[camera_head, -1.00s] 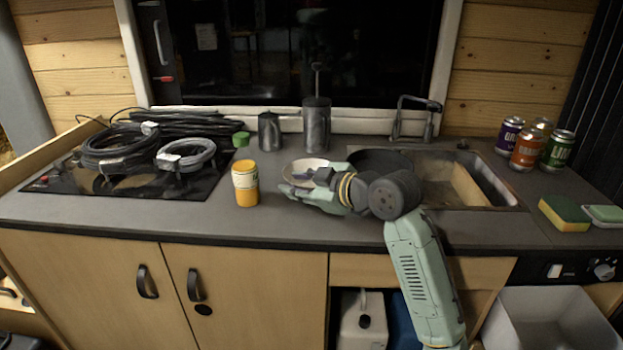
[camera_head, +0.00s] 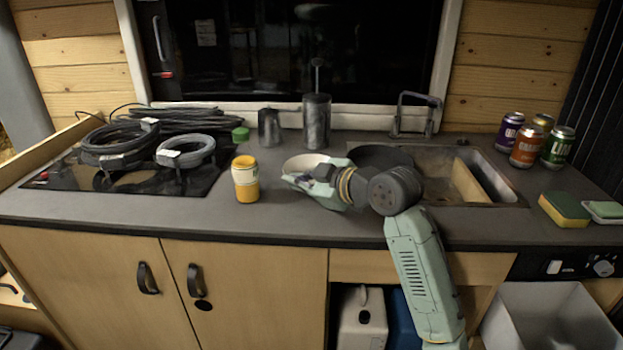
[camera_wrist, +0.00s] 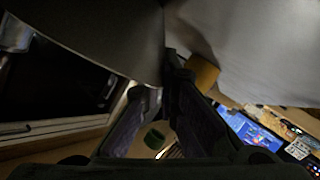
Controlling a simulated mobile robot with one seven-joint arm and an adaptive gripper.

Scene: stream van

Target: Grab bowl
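The pale bowl (camera_head: 302,163) is on the counter side of my gripper, left of the sink, partly hidden by the gripper. My gripper (camera_head: 288,180) points left at the bowl's near side. In the wrist view, the two dark fingers (camera_wrist: 162,82) come close together at the tips, with the edge of a large grey curved surface between them. That surface appears to be the bowl (camera_wrist: 95,35), shaded and very close. The fingers look shut on its rim. Whether the bowl touches the counter is hidden.
Two grey canisters (camera_head: 316,120) (camera_head: 269,128) stand behind. A dark pan (camera_head: 380,158) sits at the sink (camera_head: 485,180). Coiled cables (camera_head: 115,148) cover the hob at left. Counter is clear in front.

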